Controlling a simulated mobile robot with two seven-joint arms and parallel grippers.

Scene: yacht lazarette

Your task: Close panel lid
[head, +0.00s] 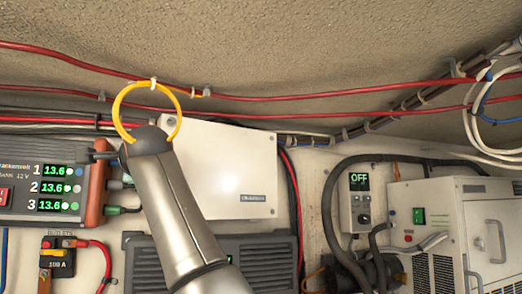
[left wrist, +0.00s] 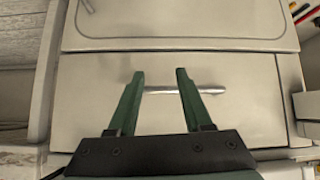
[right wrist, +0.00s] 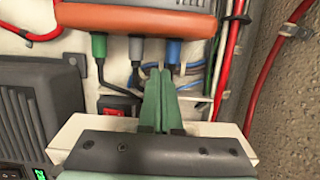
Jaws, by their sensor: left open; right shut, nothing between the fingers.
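A plain white panel (head: 225,170), which looks like the lid, is on the wall right of my right arm in the head view. The arm covers part of its left side; I cannot tell how far it stands open. A white edge (right wrist: 78,134) shows behind my right gripper in the right wrist view. My right gripper (head: 88,157) is shut and empty left of the panel, near the grey charger's orange end; its fingertips (right wrist: 164,72) point at the cable plugs. My left gripper (left wrist: 160,78) is open and empty before a pale cabinet front with a bar handle (left wrist: 205,89).
The grey charger (head: 60,180) with green readouts is at left. A red switch (right wrist: 120,106) and cables lie close to my right fingers. A dark finned unit (head: 270,262) is below the panel. Red cables (head: 300,97) and a yellow loop (head: 118,105) run above. A white machine (head: 440,230) stands at right.

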